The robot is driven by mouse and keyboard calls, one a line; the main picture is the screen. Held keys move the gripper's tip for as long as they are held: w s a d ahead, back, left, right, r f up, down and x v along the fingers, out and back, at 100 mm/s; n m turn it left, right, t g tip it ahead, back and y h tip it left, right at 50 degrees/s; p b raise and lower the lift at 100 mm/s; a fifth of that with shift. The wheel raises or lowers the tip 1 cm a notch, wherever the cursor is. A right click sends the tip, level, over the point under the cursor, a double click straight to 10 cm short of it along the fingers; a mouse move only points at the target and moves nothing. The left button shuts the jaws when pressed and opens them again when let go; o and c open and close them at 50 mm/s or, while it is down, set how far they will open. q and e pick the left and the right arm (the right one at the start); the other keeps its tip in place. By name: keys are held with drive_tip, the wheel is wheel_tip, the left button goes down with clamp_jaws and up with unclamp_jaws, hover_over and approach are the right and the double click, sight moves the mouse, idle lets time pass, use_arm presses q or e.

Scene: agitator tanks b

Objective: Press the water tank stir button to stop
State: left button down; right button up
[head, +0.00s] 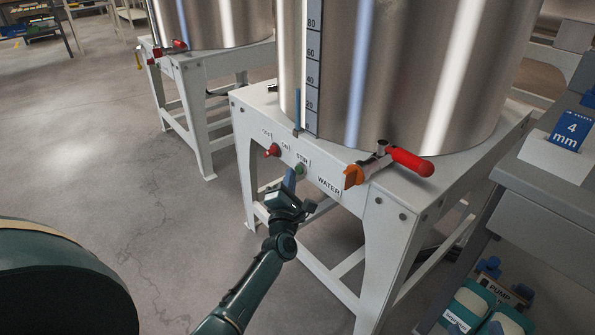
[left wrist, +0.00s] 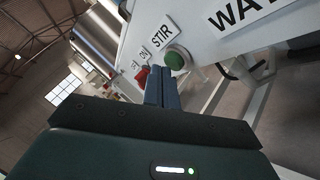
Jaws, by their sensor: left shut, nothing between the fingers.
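The steel water tank (head: 410,70) stands on a white frame (head: 385,235). On the frame's front panel a green button (head: 300,169) sits below the STIR label, left of the WATER label. In the left wrist view the green button (left wrist: 177,61) is just beyond and slightly right of my fingertips. A red knob (head: 272,150) is to its left on the same panel, and it also shows in the left wrist view (left wrist: 141,76). My left gripper (head: 290,172) is shut and empty, its blue fingers pointing up beside the green button. I cannot tell if they touch it. My right gripper is out of view.
A valve with a red handle (head: 408,161) and orange part juts from the frame's corner. A second tank (head: 215,22) stands behind at left. A grey bench (head: 540,190) is at right, with containers below. The floor at left is clear.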

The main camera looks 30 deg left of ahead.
use_arm(q)
drive_tip(key=shift+w+d+r+b, duration=0.15)
drive_tip(key=shift+w+d+b, duration=0.15)
drive_tip(key=shift+w, duration=0.25)
idle(0.6)
drive_tip(key=shift+s, duration=0.1)
drive_tip(key=shift+s+a+p, duration=0.25)
drive_tip(key=shift+s+p, duration=0.1)
drive_tip(key=shift+s, duration=0.45)
drive_tip(key=shift+s+a+p, duration=0.3)
drive_tip(key=shift+s+a, duration=0.05)
drive_tip(key=shift+s, duration=0.45)
drive_tip(key=shift+s+a+p, duration=0.3)
drive_tip(key=shift+s, duration=0.45)
drive_tip(key=shift+s+a+p, duration=0.3)
drive_tip(key=shift+s+a, duration=0.05)
drive_tip(key=shift+s, duration=0.45)
